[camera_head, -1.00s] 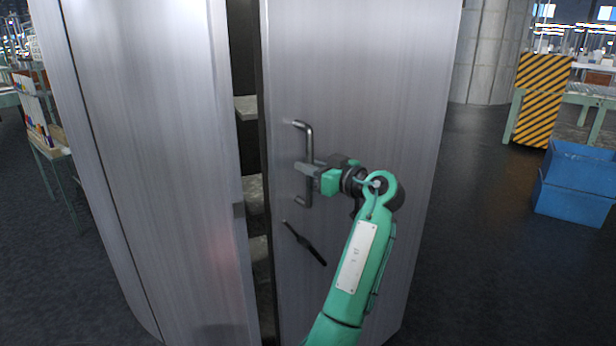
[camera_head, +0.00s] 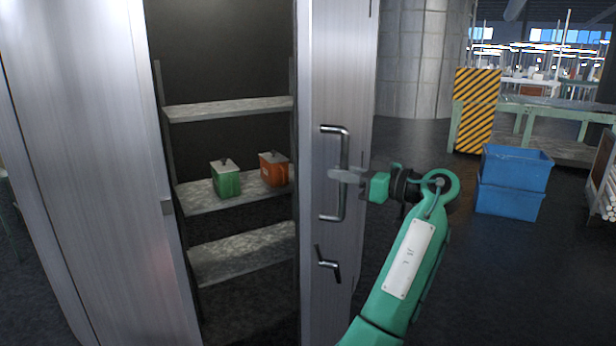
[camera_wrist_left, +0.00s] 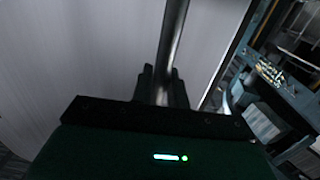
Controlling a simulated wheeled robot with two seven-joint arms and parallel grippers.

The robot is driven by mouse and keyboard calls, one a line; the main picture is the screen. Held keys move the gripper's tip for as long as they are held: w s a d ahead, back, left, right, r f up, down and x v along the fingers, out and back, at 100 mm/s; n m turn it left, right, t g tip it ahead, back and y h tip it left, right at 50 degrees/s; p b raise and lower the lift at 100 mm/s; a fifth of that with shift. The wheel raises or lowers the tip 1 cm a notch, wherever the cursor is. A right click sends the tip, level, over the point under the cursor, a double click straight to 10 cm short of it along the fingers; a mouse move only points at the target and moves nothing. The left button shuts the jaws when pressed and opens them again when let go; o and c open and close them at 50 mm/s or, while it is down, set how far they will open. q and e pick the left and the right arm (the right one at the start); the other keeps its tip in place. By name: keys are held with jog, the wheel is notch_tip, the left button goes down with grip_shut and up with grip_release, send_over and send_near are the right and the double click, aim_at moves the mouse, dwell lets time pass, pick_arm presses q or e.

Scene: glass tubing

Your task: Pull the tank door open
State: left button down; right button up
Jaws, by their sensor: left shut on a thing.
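The tank door (camera_head: 335,60) is a brushed metal panel standing partly open, with a wide gap to its left. Its vertical bar handle (camera_head: 344,148) is on the door's outer face. My left gripper (camera_head: 347,175) is shut on the lower middle of this handle. In the left wrist view, the handle bar (camera_wrist_left: 174,45) runs down between the dark fingers (camera_wrist_left: 162,86), and the door surface (camera_wrist_left: 80,60) fills the left. A dark lever (camera_head: 328,264) sits below the handle. My right gripper is not in view.
Inside the tank, shelves (camera_head: 230,110) hold a green canister (camera_head: 226,180) and an orange canister (camera_head: 273,168). The fixed metal wall (camera_head: 90,150) stands left. Blue crates (camera_head: 512,180) and a striped barrier (camera_head: 474,110) stand to the right, with dark floor between them and the door.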

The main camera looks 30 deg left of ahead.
pick_arm(q)
jog(key=w+d, duration=0.2)
jog(key=d, duration=0.4)
jog(key=shift+w+d+b, duration=0.25)
jog(key=shift+d+b, duration=0.05)
jog(key=shift+d, duration=0.05)
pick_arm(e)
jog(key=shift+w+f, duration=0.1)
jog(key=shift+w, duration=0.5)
pick_arm(q)
jog(key=shift+r, duration=0.1)
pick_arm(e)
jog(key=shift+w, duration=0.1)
pick_arm(q)
jog(key=c, duration=1.4)
grip_release()
jog(key=shift+c, duration=0.2)
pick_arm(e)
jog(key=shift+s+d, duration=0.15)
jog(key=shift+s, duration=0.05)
